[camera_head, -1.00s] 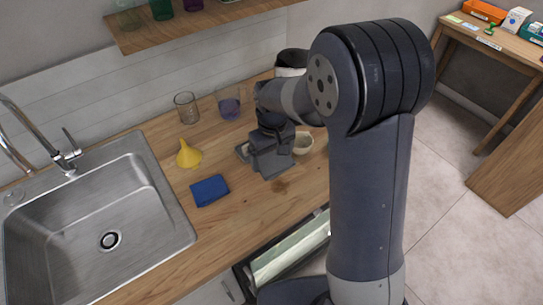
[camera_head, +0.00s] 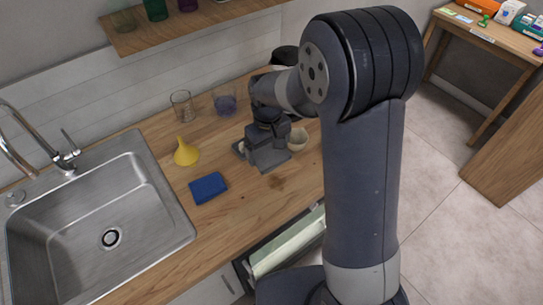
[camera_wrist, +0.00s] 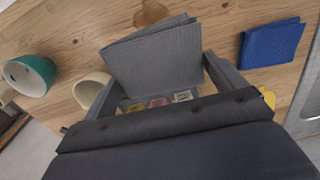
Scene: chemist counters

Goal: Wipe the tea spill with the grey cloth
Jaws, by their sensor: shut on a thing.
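The grey cloth (camera_wrist: 155,58) is folded and held between my gripper's two fingers (camera_wrist: 160,75) in the wrist view. In the head view my gripper (camera_head: 267,150) is low over the wooden counter with the cloth (camera_head: 270,158) under it. I cannot tell whether the cloth touches the counter. A brown patch, which looks like the tea spill (camera_head: 277,183), lies on the wood just in front of the cloth. It also shows beyond the cloth's edge in the wrist view (camera_wrist: 150,12); the cloth does not visibly cover it.
A cream cup (camera_head: 298,139) stands close right of my gripper. A blue cloth (camera_head: 208,188), yellow funnel (camera_head: 186,153) and sink (camera_head: 95,215) are left. Glasses (camera_head: 182,105) stand behind. A teal cup (camera_wrist: 30,76) and small coloured packets (camera_wrist: 158,102) show in the wrist view.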

